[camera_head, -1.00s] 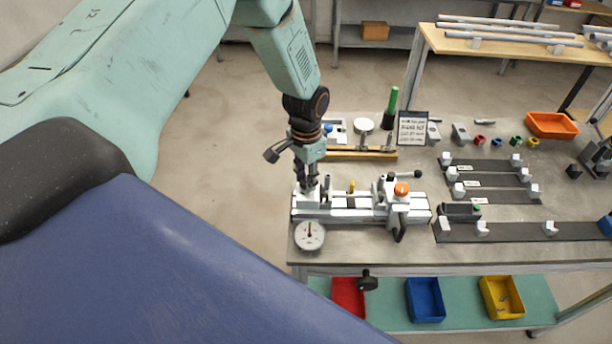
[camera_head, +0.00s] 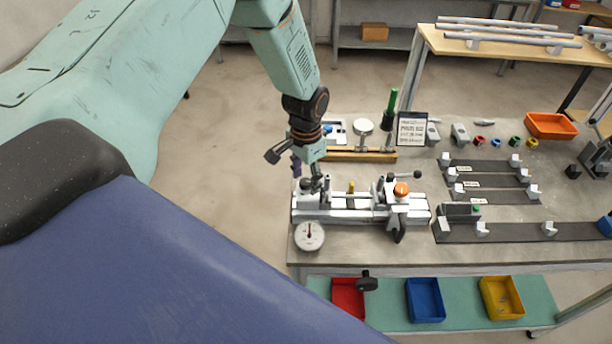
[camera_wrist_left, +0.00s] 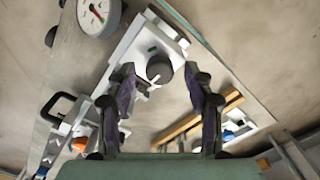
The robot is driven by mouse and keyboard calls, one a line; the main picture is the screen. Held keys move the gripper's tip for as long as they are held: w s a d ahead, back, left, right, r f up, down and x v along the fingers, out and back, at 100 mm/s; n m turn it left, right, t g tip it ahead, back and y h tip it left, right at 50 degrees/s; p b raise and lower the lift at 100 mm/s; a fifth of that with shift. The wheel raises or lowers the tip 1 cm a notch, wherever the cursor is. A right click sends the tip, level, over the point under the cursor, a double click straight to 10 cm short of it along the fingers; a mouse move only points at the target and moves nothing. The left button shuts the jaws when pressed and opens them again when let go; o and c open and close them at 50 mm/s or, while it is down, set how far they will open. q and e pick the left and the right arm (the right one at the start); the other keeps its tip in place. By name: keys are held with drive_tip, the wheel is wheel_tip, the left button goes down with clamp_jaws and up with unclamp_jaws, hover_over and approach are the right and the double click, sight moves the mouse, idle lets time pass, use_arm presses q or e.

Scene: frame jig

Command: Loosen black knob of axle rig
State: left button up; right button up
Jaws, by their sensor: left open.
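The axle rig (camera_head: 345,215) is a white and grey fixture near the table's front left edge. A dark round knob (camera_wrist_left: 159,68) sits on its white end block in the left wrist view. In the head view a small dark knob (camera_head: 306,184) shows at the rig's left end, partly by my fingers. My left gripper (camera_wrist_left: 159,72) is open, its two purple-dark fingers on either side of the knob, with gaps showing. In the head view my left gripper (camera_head: 309,174) is over the rig's left end. Whether a finger touches the knob cannot be told. My right gripper is out of view.
A round dial gauge (camera_head: 309,236) stands at the rig's front left. An orange-topped clamp (camera_head: 401,189) is on its right part. A wooden block (camera_head: 360,155) lies behind. Dark rails (camera_head: 520,232) fill the table's right side. Coloured bins (camera_head: 425,300) sit on the shelf below.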

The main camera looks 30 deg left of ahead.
sight(306, 181)
use_arm(q)
wheel_tip(306, 181, up, 12)
idle(0.6)
idle(0.4)
drive_tip(key=shift+n+h, duration=0.3)
drive_tip(key=shift+n, duration=0.1)
drive_tip(key=s+d+f, duration=0.1)
drive_tip(key=s+f, duration=0.1)
drive_tip(key=f, duration=0.1)
drive_tip(key=s+d+f, duration=0.2)
drive_tip(key=s+f, duration=0.1)
drive_tip(key=f, duration=0.1)
drive_tip(key=s+d+f, duration=0.1)
drive_tip(key=s+f, duration=0.1)
drive_tip(key=f, duration=0.1)
drive_tip(key=shift+s+d+f, duration=0.15)
drive_tip(key=shift+s+d, duration=0.05)
drive_tip(key=shift+s, duration=0.1)
drive_tip(key=s+d+f+n, duration=0.2)
drive_tip(key=s+f, duration=0.2)
drive_tip(key=s, duration=0.8)
drive_tip(key=s+d+f+n, duration=0.15)
drive_tip(key=s+f, duration=0.35)
drive_tip(key=s, duration=0.7)
wheel_tip(306, 181, down, 25)
drive_tip(key=b, duration=2.5)
drive_tip(key=shift+s, duration=0.15)
